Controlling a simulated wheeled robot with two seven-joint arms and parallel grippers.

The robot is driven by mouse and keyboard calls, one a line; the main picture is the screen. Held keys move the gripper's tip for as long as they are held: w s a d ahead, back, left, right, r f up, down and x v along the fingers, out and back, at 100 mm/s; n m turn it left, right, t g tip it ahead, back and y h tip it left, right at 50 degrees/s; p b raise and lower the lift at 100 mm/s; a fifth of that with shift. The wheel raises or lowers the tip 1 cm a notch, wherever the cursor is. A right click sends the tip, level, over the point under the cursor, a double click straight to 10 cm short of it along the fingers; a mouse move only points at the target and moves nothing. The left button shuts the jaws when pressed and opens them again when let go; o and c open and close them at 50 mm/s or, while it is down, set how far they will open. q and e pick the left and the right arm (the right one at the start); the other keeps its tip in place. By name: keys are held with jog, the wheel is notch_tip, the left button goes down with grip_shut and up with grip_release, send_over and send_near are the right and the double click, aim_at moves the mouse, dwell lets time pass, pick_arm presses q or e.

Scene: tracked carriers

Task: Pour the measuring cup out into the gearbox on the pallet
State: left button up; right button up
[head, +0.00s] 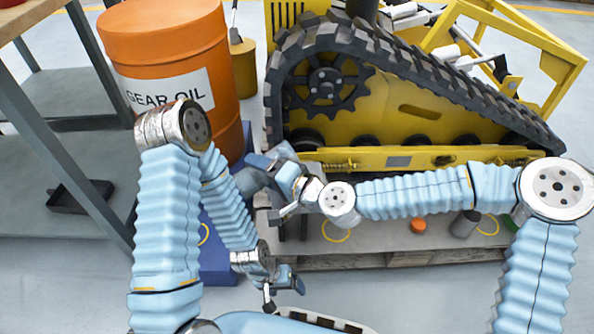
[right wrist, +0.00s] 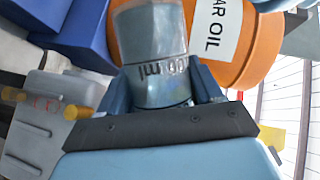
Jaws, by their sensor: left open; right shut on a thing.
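The measuring cup (right wrist: 150,45) is a clear grey-blue cup with dark "ml" print, in the right wrist view. My right gripper (right wrist: 165,90) is shut on it, a finger on each side. In the head view my right gripper (head: 268,165) is in front of the yellow tracked machine, near the drum; the cup is hard to make out there. A grey ribbed housing with yellow-orange fittings, apparently the gearbox (right wrist: 40,115), lies left of the cup in the right wrist view, apart from it. The pallet (head: 400,260) stands below the track. My left gripper (head: 283,290) is open and empty, low in the head view.
An orange gear oil drum (head: 170,60) stands at the left, beside a grey shelf (head: 60,165). The tracked machine (head: 400,125) fills the back. A blue bin (head: 217,255) is left of the pallet. An orange cap (head: 418,226) and a grey cylinder (head: 464,224) are on the pallet.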

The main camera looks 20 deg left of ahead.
pick_arm(q)
jog(key=shift+s+d+f+b, duration=0.15)
jog(key=shift+d+f+b, duration=0.25)
jog(key=shift+f+b, duration=0.15)
jog(key=shift+s+d+f+b, duration=0.15)
jog(key=shift+d+f+b, duration=0.2)
jog(key=shift+f+b, duration=0.15)
pick_arm(e)
jog(key=shift+w+d+m+y, duration=0.1)
jog(key=shift+m+y, duration=0.2)
jog(key=shift+m, duration=0.2)
dwell(2.3)
